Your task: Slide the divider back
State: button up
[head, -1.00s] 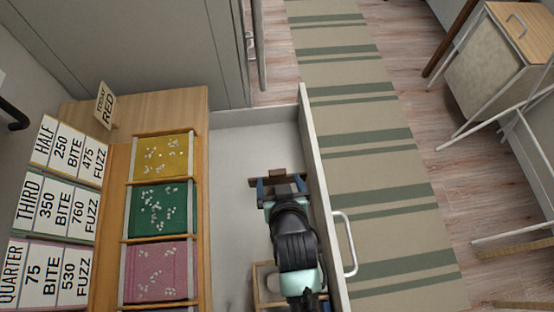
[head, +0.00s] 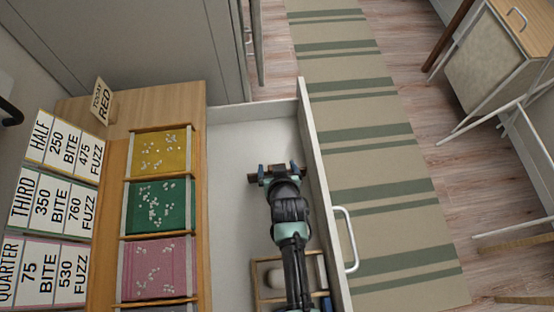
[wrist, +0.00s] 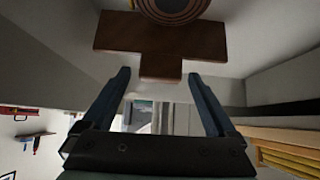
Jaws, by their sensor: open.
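A dark brown wooden piece, which looks like the divider (head: 252,178), stands inside the open drawer (head: 240,135). In the head view my gripper covers most of it, and only its ends show. In the wrist view the divider (wrist: 205,42) is a crossbar with a short tab. My gripper (head: 278,171) is open over the drawer at the divider. In the wrist view my gripper (wrist: 159,75) has the tab between its fingertips, with gaps on both sides. I cannot tell whether either finger touches it.
A light wooden tray (head: 259,292) with a pale round thing lies nearer in the drawer, partly under my arm. The drawer front with its handle (head: 352,240) is at right. Colored packets (head: 157,207) and price cards (head: 40,206) are at left. A striped rug (head: 370,170) lies beyond.

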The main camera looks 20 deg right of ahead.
jog(key=shift+w+d+f, duration=0.1)
jog(key=shift+w+f, duration=0.2)
jog(key=shift+w, duration=0.05)
grip_shut()
dwell(0.4)
